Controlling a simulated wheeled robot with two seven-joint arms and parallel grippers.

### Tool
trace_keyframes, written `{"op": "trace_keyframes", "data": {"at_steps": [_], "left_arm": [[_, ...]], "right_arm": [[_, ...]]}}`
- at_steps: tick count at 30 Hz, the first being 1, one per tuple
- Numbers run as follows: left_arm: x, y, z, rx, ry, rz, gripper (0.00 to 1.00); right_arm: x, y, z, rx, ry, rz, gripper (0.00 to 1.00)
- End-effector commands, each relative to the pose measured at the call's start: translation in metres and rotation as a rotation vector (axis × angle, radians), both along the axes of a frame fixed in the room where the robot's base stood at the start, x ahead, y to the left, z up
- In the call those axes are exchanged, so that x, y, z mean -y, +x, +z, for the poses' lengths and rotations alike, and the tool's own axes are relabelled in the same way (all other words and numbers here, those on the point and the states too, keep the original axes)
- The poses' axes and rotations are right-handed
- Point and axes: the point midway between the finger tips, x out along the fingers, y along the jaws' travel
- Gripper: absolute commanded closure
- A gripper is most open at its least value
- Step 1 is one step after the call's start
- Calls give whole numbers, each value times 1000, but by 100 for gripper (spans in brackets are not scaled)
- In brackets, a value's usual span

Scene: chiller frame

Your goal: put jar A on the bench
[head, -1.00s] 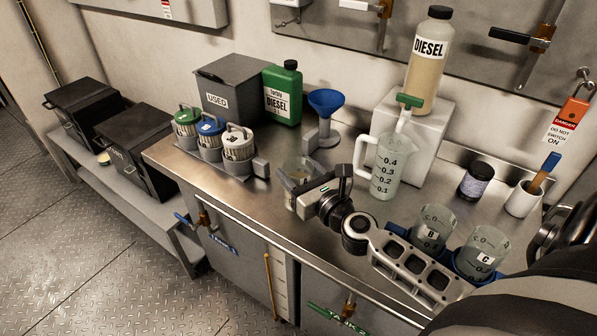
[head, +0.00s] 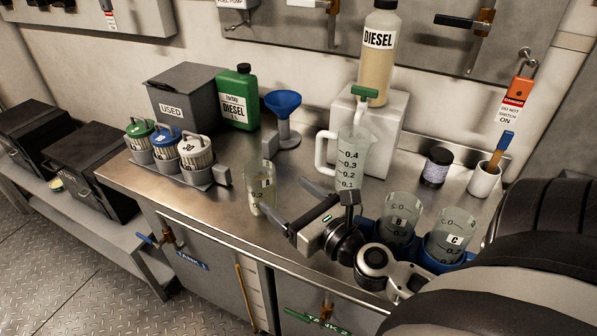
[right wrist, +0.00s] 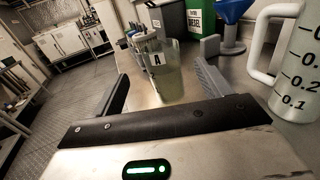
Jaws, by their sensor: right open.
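Jar A (head: 262,189) is a clear beaker with a white "A" label and some pale liquid low in it. It stands upright on the steel bench (head: 233,222), near the front edge. It also shows in the right wrist view (right wrist: 168,82), ahead of and between the two fingers. My right gripper (head: 296,205) is open and empty, to the right of jar A and apart from it, its fingers pointing toward the jar. My left gripper is not in view.
Jars B (head: 398,222) and C (head: 452,240) sit in a blue holder at right. A filter rack (head: 197,178), a blue funnel (head: 284,105) and a green diesel can (head: 238,100) stand left and behind.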

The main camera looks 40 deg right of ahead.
Motion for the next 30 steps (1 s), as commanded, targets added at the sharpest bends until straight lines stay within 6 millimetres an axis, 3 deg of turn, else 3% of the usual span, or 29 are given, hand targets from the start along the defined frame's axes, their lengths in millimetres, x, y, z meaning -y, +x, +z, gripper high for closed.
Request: {"op": "trace_keyframes", "data": {"at_steps": [3, 9, 13, 17, 21, 24, 27, 30], "left_arm": [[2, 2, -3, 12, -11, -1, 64], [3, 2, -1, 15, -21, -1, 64], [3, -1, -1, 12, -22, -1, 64], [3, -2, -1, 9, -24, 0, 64], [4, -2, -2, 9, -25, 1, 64], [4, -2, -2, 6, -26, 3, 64], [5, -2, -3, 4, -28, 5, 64], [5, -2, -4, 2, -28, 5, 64]], "right_arm": [[0, -14, -3, -1, 0, 0, 23], [-1, -22, 0, 0, -8, 2, 23], [-15, -24, -7, -8, -196, 46, 23], [-56, -31, -32, -13, -732, 182, 23], [-108, -48, -77, 35, -1522, 414, 23], [-134, -63, -110, 117, -2048, 590, 23], [-149, -75, -136, 222, -2471, 749, 23], [-156, -84, -152, 317, -2760, 869, 23]]}}
